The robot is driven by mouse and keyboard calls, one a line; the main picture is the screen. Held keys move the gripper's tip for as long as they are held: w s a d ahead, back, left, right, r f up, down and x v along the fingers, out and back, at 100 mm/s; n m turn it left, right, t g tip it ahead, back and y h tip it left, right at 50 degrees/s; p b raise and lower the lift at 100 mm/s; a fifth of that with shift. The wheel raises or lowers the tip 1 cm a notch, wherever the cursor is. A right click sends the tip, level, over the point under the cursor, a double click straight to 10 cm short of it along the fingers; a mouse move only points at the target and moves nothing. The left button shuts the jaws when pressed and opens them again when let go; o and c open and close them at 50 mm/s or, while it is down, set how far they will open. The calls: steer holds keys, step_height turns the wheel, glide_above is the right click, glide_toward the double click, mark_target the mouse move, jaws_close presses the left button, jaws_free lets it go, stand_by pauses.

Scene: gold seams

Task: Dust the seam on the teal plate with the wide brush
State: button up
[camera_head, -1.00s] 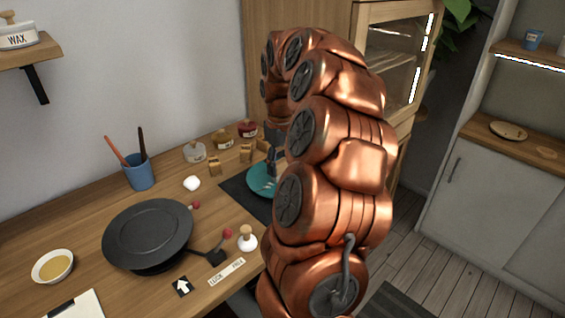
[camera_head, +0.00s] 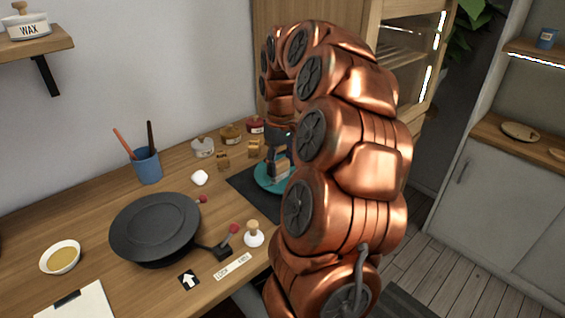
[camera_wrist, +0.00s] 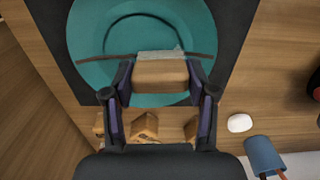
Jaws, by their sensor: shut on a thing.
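The teal plate (camera_wrist: 88,75) lies on a dark mat, and it also shows in the head view (camera_head: 267,186), partly hidden by my arm. In the wrist view a thin dark seam (camera_wrist: 92,58) runs across the plate. My gripper (camera_wrist: 160,88) is shut on the wide brush (camera_wrist: 160,77), a wooden block with a pale bristle edge. The bristles overlap the middle of the seam in the wrist view. I cannot tell whether they touch the plate. In the head view my gripper (camera_head: 278,165) is low over the plate.
Wooden blocks (camera_wrist: 145,127) stand beside the mat, with several lidded jars (camera_head: 203,147) behind. A white puff (camera_head: 199,177) and a blue cup (camera_head: 147,165) with tools are to the left. A black turntable (camera_head: 155,229) and a gold-filled bowl (camera_head: 60,257) stand at the front left.

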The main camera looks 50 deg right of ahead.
steer(key=shift+s+a, duration=0.3)
steer(key=shift+a, duration=0.15)
steer(key=shift+r, duration=0.75)
steer(key=shift+r, duration=0.1)
steer(key=shift+r+p, duration=1.05)
steer(key=shift+r, duration=1.15)
